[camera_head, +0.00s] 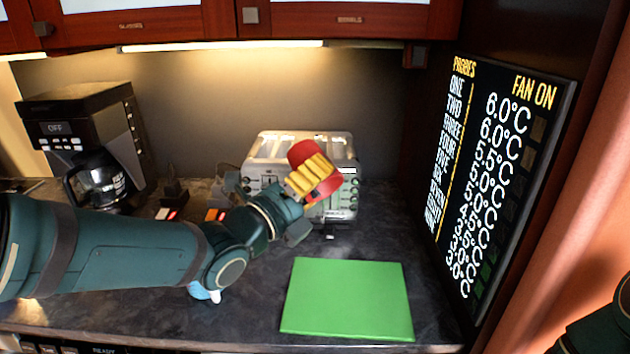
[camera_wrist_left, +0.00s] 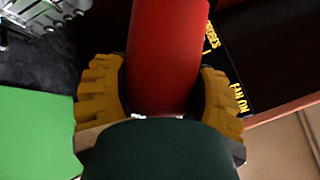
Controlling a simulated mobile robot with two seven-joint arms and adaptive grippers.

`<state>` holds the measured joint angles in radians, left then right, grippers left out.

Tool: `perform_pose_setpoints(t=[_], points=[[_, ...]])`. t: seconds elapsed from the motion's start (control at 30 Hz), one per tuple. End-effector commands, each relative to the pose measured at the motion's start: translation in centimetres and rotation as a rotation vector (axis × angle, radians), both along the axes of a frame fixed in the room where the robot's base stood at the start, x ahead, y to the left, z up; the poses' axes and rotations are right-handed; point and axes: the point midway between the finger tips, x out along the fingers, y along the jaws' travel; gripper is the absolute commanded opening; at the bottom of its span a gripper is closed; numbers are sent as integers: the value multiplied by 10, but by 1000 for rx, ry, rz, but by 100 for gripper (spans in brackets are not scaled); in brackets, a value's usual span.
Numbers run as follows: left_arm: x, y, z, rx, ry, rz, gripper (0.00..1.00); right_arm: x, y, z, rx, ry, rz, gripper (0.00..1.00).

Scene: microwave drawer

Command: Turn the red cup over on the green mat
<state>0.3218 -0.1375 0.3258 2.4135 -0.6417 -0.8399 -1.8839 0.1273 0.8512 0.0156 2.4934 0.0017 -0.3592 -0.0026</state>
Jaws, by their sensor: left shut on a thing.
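The red cup (camera_head: 301,153) is held in the air by my left gripper (camera_head: 314,178), which is shut on it with its yellow finger pads. The cup is tilted and hangs in front of the toaster, above the counter. In the left wrist view the cup (camera_wrist_left: 166,55) fills the space between the two yellow fingers of the gripper (camera_wrist_left: 160,95). The green mat (camera_head: 347,299) lies flat and bare on the counter, below and to the right of the cup. It also shows at the left of the left wrist view (camera_wrist_left: 35,137). My right gripper is not in view.
A silver toaster (camera_head: 268,149) stands at the back behind the cup. A black coffee maker (camera_head: 80,108) with a glass pot stands at the left. A small blue and white thing (camera_head: 204,293) is partly hidden under my left arm. A display panel (camera_head: 500,170) borders the right.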

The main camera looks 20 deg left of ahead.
Motion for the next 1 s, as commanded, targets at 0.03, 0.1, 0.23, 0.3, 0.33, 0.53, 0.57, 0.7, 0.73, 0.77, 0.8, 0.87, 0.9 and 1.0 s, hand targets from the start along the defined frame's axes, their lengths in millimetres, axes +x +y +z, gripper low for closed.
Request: perform_pose_setpoints(t=[0.03,0.1,0.23,0.3,0.33,0.53,0.57,0.7,0.73,0.77,0.8,0.87,0.9,1.0], points=[[0,0,0,-1,0,0,23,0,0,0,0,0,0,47],[0,0,0,-1,0,0,23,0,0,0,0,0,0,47],[0,0,-1,46,-38,-2,23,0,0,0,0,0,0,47],[0,0,-1,109,-91,-2,23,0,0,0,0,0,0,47],[1,0,-1,142,-119,-2,23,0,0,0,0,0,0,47],[0,0,0,341,-288,-1,23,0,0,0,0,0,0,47],[0,0,0,360,-305,0,23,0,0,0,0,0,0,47],[0,0,0,399,-339,0,23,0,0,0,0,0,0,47],[0,0,0,400,-339,0,23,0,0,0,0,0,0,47],[0,0,0,400,-339,0,23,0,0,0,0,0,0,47],[0,0,0,399,-339,0,23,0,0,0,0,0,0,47],[0,0,0,400,-338,-1,23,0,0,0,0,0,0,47],[0,0,0,401,-339,-1,23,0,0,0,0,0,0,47],[0,0,0,438,-371,-1,23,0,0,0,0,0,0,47]])
